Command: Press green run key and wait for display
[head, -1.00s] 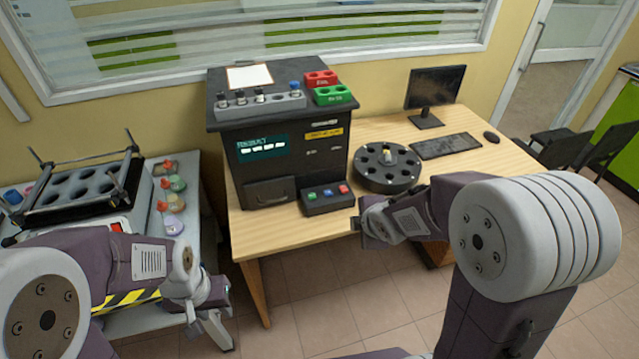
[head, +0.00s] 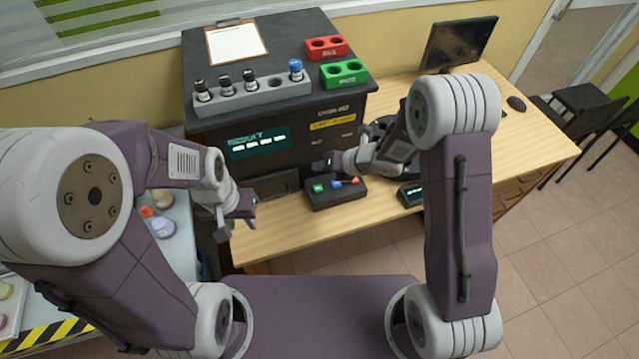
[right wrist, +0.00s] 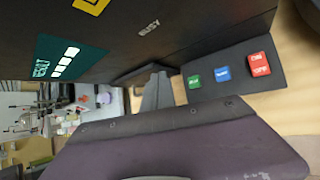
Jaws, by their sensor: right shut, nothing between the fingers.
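The green run key (head: 318,188) is at the left end of a small black key box (head: 342,197), beside a blue key and a red key. It also shows in the right wrist view (right wrist: 194,82). My right gripper (head: 325,163) is shut and empty, just above and behind the green key in the head view. In the right wrist view its fingertips (right wrist: 158,85) are beside the green key, apparently apart from it. The teal RESULT display (head: 258,142) on the black analyser shows a row of white dashes. My left gripper (head: 238,212) hangs left of the desk front; its jaw opening is unclear.
The analyser (head: 283,115) carries a grey vial rack (head: 250,98), red (head: 326,47) and green (head: 344,73) holders and a clipboard (head: 236,42). My right arm partly hides the round black carousel. A monitor (head: 458,44) stands at the right. The desk front (head: 290,232) is clear.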

